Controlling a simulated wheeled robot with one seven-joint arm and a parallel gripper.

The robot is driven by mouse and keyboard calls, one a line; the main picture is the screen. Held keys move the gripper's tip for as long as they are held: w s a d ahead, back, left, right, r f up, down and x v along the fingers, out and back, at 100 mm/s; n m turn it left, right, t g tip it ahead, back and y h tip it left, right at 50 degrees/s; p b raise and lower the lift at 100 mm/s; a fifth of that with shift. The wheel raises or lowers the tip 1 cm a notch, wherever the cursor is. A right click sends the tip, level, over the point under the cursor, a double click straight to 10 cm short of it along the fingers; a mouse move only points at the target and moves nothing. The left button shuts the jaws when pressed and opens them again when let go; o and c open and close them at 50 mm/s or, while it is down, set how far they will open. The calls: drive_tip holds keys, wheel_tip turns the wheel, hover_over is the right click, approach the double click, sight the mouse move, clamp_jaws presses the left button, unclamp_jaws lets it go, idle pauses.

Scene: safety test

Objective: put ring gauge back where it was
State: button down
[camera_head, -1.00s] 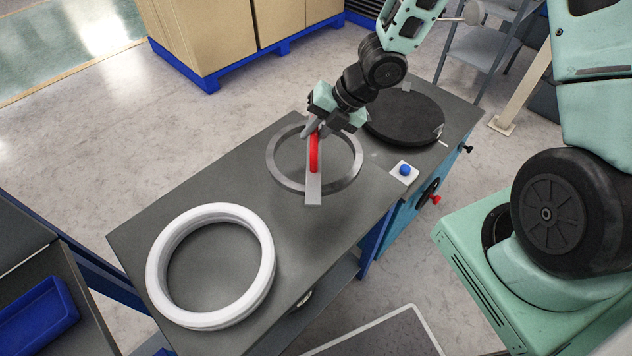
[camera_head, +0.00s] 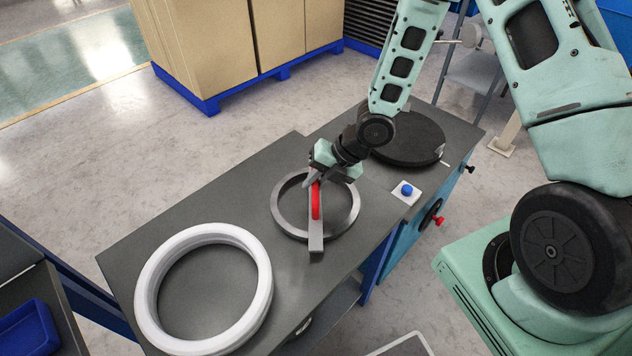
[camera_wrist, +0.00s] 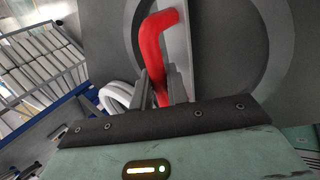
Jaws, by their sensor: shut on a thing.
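The ring gauge is a grey metal ring (camera_head: 349,219) with a flat bar across it and a red handle (camera_head: 316,202) on the bar. My gripper (camera_head: 314,181) is shut on the red handle, above the grey bench (camera_head: 225,200). The ring looks level and at or just above the bench top; I cannot tell whether it touches. In the wrist view, the fingers (camera_wrist: 162,87) close on the lower part of the bent red handle (camera_wrist: 152,45), with the bar beside it. Part of the ring's far side is hidden by my gripper.
A thick white ring (camera_head: 150,291) lies on the bench at front left. A black round plate (camera_head: 412,140) lies behind on the right. A blue button on a white box (camera_head: 407,190) sits near the right edge. Bare bench lies between the two rings.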

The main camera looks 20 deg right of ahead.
drive_tip(key=c, duration=1.4)
unclamp_jaws()
drive_tip(key=shift+o, duration=0.2)
drive_tip(key=p+v, duration=0.3)
drive_tip(key=v, duration=0.9)
drive_tip(key=a+r+m+t+h, duration=0.1)
drive_tip(key=a+r+m+h, duration=0.25)
drive_tip(key=r+m, duration=0.3)
drive_tip(key=s+a+r+m+g, duration=0.1)
drive_tip(key=s+a+r+m, duration=0.2)
drive_tip(key=s+m, duration=0.2)
drive_tip(key=s+a+r+m+g+h, duration=0.1)
drive_tip(key=s+a+r+m, duration=0.2)
drive_tip(key=s+m, duration=0.3)
drive_tip(key=s+a+r+m+g+h, duration=0.1)
drive_tip(key=s+a+r+m, duration=0.2)
drive_tip(key=s+m, duration=0.3)
drive_tip(key=s+r, duration=0.1)
drive_tip(key=s, duration=0.2)
drive_tip(key=shift+s+g, duration=0.3)
drive_tip(key=shift+s, duration=0.05)
drive_tip(key=shift+m, duration=0.25)
